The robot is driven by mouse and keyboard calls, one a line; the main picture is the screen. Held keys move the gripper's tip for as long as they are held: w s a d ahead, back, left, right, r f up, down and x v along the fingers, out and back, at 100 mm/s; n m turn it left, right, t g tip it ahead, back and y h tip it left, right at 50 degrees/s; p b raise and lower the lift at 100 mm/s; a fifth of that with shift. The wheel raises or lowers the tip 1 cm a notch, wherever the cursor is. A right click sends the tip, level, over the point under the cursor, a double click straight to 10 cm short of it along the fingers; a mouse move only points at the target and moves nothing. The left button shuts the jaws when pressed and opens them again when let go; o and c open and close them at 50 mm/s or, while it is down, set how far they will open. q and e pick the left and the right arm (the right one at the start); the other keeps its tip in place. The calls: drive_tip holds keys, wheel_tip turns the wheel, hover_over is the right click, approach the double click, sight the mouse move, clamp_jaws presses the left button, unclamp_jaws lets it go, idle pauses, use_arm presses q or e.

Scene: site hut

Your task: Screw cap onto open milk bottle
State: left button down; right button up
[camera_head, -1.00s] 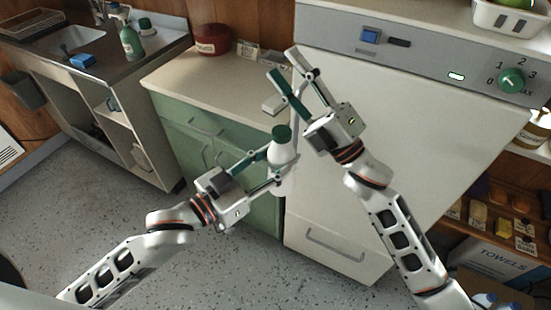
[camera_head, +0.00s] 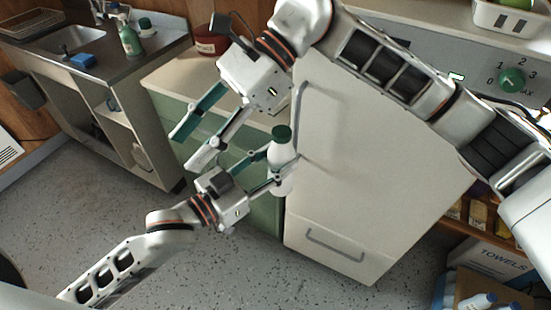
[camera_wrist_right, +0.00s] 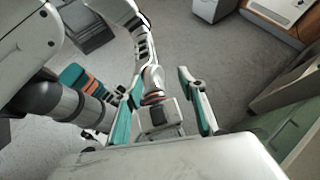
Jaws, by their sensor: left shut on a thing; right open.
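The milk bottle (camera_head: 281,152) is white and stands roughly upright in the head view, in front of the green cabinet and white appliance. A dark green cap (camera_head: 282,132) sits on its top; I cannot tell how tightly. My left gripper (camera_head: 279,172) is shut around the bottle's body below the cap. My right gripper (camera_head: 188,149) is open and empty, up and left of the bottle, its fingers pointing down-left. In the right wrist view the open fingers of the right gripper (camera_wrist_right: 160,79) show nothing between their tips but part of my left arm; the bottle is not clearly visible there.
A green cabinet (camera_head: 240,208) with a pale worktop and a white appliance (camera_head: 385,160) stand close behind the grippers. A red pot (camera_head: 208,42) is partly hidden by my right arm. A sink unit (camera_head: 110,100) stands at left. Speckled floor is clear in front.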

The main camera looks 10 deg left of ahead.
drive_tip(key=w+d+f+n+t+h, duration=0.1)
drive_tip(key=w+d+t+h, duration=0.3)
drive_tip(key=w+d+h, duration=0.15)
wheel_tip(320, 180, up, 4)
drive_tip(key=t+h, duration=0.3)
hover_over(282, 131)
drive_tip(key=shift+f, duration=0.2)
drive_tip(key=shift+f, duration=0.1)
drive_tip(key=shift+f, duration=3.9)
drive_tip(key=c, duration=1.2)
drive_tip(key=shift+o, duration=0.2)
